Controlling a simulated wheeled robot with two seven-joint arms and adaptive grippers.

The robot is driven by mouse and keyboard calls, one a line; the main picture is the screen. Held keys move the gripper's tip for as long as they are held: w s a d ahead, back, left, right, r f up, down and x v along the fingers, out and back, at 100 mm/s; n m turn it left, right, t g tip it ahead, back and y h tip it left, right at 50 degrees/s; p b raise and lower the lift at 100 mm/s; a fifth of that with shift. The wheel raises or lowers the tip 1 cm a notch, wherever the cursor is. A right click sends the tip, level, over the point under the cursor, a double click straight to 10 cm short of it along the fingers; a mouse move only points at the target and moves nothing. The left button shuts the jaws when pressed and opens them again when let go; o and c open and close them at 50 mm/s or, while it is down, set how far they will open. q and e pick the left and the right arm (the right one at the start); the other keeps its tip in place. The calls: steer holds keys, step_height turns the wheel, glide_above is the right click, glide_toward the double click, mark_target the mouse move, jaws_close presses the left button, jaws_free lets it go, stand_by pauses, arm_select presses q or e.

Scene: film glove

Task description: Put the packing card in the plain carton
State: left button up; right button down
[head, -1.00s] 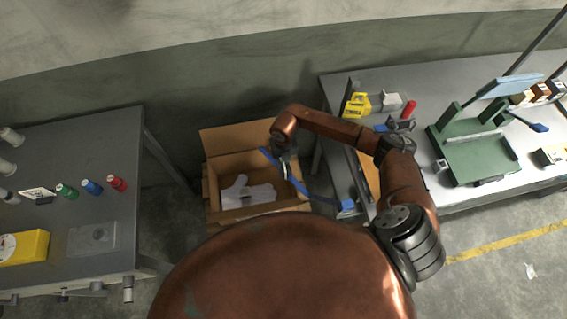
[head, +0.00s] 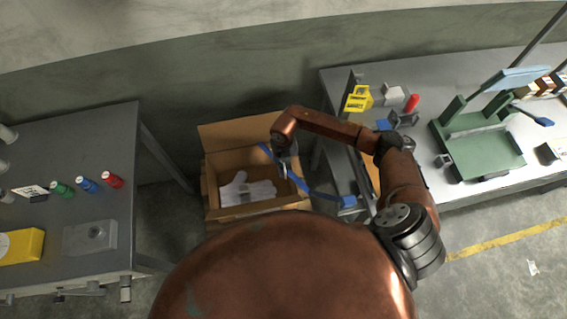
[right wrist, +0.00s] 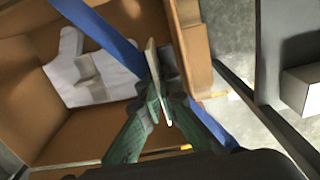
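My right gripper (right wrist: 160,100) has its green fingers closed on a thin pale card (right wrist: 154,62), seen almost edge-on in the right wrist view. In the head view my right gripper (head: 283,165) hangs over the right part of the open brown carton (head: 226,162); the card is too small to make out clearly there. The carton's wall also shows in the right wrist view (right wrist: 35,90). A white glove-shaped item (right wrist: 90,75) lies inside, with a small grey piece on it. My left gripper is not in view.
A blue strap (head: 312,191) slants past the carton's right side, close to my right gripper. A grey bench (head: 395,75) with a green fixture (head: 480,150) stands right. A grey table (head: 85,145) with coloured spools stands left.

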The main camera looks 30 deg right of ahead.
step_height(320, 180, down, 8)
steer(key=b, duration=0.4)
steer(key=shift+b, duration=0.35)
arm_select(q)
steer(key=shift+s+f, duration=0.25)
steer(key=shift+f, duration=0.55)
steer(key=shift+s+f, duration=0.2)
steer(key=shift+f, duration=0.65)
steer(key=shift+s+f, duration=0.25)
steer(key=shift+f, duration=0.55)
arm_select(e)
steer(key=c, duration=2.1)
jaws_free()
steer(key=shift+s+f, duration=0.1)
steer(key=shift+r, duration=4.15)
steer(key=shift+a, duration=0.1)
